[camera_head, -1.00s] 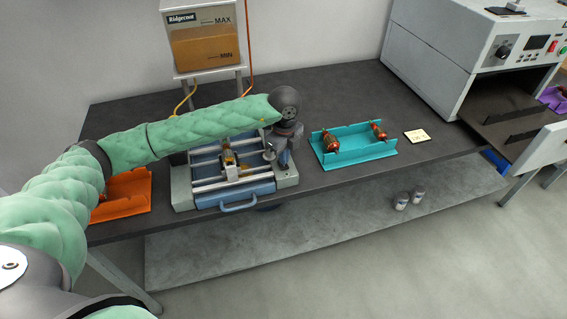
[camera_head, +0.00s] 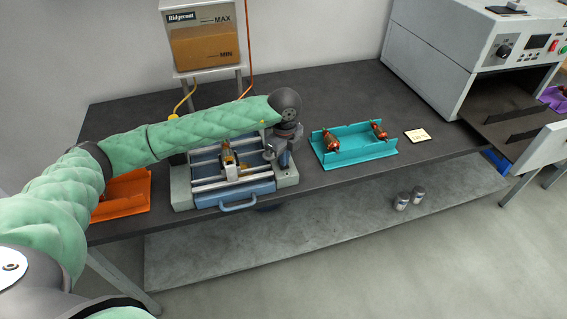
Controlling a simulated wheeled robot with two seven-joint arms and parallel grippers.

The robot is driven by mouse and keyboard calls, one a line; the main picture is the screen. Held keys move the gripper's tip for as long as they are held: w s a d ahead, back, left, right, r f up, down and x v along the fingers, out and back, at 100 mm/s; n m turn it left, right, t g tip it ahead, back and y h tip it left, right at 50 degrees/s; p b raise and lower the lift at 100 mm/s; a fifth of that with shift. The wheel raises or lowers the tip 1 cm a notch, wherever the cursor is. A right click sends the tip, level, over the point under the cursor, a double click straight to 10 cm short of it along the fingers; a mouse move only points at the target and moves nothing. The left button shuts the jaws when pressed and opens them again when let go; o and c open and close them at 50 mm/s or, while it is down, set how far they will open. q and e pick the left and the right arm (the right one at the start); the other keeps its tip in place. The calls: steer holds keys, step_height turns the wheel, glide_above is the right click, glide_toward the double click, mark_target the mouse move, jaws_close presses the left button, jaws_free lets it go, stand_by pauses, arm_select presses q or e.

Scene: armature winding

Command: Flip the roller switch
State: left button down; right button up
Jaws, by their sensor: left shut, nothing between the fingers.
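The roller machine (camera_head: 235,183) stands on the dark table, a blue and grey frame with pale rails and a blue front handle. A small brass-coloured part (camera_head: 229,160) sits between its rails. My left arm reaches across above the machine from the left. My left gripper (camera_head: 283,158) points down at the machine's right end, shut and empty. It is close to the machine's grey right side; I cannot tell whether it touches. The switch itself cannot be made out; the gripper or wrist may hide it. My right gripper is not in view.
A teal tray (camera_head: 355,152) with two copper armatures stands right of the machine, beside a small pale card (camera_head: 417,135). An orange tray (camera_head: 125,207) lies to the left. A Ridgecoat tank (camera_head: 203,40) stands behind. A white oven (camera_head: 440,55) is at the right.

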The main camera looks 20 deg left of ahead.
arm_select(q)
steer(key=shift+f, duration=0.15)
step_height(320, 180, up, 7)
steer(key=p, duration=0.2)
stand_by(0.9)
stand_by(0.3)
